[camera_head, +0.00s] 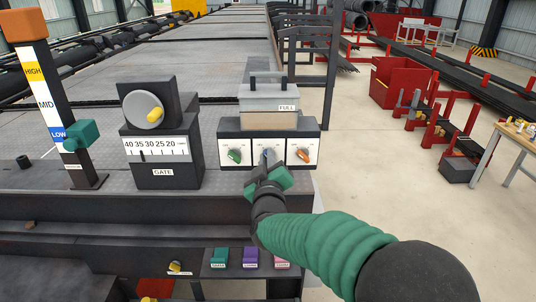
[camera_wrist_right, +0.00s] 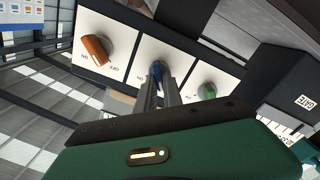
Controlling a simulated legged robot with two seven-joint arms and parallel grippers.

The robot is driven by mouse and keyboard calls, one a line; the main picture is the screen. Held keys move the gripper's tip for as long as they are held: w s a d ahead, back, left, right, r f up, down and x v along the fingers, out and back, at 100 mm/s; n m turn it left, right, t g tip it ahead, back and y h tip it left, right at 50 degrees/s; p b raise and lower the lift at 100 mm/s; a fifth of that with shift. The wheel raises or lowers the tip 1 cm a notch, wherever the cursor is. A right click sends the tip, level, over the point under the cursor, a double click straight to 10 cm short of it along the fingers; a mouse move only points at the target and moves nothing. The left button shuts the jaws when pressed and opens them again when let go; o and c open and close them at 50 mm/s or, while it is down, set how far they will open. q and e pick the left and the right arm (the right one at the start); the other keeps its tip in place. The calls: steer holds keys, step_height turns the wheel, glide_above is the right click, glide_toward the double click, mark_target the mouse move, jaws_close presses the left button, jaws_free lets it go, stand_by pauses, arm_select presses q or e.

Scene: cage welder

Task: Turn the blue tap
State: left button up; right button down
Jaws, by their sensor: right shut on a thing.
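The blue tap (camera_head: 266,155) is the middle one of three knobs on a white-fronted panel in the head view. The gripper hides part of the tap. A green tap (camera_head: 234,155) sits to its left and an orange tap (camera_head: 303,155) to its right in the head view. My left gripper is not in view.
A gate dial box (camera_head: 160,135) and a level post with a green slider (camera_head: 82,135) stand left of the panel. A grey bin marked FULL (camera_head: 268,100) sits above the panel. Green, purple and pink buttons (camera_head: 250,257) lie below, close to my right arm.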

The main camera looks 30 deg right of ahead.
steer(key=shift+f+n+p, duration=0.3)
steer(key=shift+f+n, duration=0.1)
steer(key=shift+n, duration=0.5)
steer(key=c, duration=1.6)
jaws_free()
steer(key=shift+o, duration=0.6)
steer(key=shift+w, duration=0.15)
steer(key=shift+r, duration=0.1)
steer(key=shift+d, duration=0.2)
